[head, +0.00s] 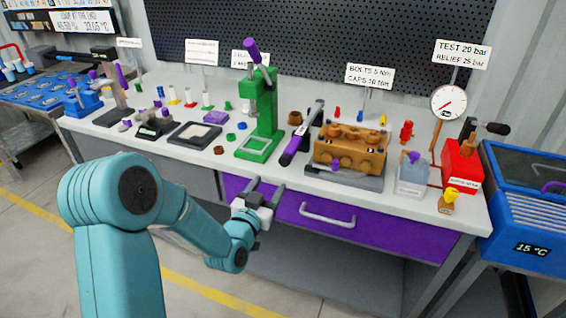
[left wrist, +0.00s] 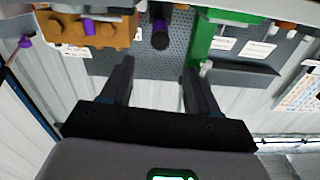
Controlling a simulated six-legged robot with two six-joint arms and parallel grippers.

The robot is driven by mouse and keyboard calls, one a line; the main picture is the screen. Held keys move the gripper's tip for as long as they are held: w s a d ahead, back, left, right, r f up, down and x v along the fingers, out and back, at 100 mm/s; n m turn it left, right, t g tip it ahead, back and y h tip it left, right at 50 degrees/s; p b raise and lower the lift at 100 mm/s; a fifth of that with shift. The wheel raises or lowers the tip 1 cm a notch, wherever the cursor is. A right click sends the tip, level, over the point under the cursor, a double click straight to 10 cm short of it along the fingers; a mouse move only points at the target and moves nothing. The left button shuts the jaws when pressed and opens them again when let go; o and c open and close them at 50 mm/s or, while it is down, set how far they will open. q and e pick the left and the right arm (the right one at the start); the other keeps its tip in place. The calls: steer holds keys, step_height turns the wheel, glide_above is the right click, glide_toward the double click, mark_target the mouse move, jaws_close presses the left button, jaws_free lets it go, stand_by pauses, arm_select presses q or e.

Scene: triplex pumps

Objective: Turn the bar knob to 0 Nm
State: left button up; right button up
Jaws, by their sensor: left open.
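A black bar-shaped tool with a purple grip (head: 292,150) lies slanted on the bench, between the green press and the bronze pump block; I take it for the bar with the knob. Its near end (left wrist: 160,36) shows in the left wrist view, dark with a purple part. Any scale on it is too small to read. My left gripper (head: 267,185) is open and empty, in front of the bench edge and apart from the tool. Its two fingers (left wrist: 157,76) point towards the tool's end in the left wrist view. My right gripper is not in view.
The green press (head: 262,110) stands left of the tool. The bronze pump block (head: 350,148) sits to its right on a grey base. A purple drawer (head: 375,228) with a handle is below the bench top. A label (head: 370,76) reads bolts 5 Nm, with a caps line.

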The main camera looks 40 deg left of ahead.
mark_target(283, 163)
arm_select(q)
steer(key=p+x, duration=0.1)
steer(key=x, duration=0.9)
steer(key=shift+w+r+p, duration=0.1)
steer(key=shift+w+p, duration=0.2)
steer(key=shift+p, duration=0.05)
steer(key=shift+w, duration=0.25)
steer(key=c, duration=1)
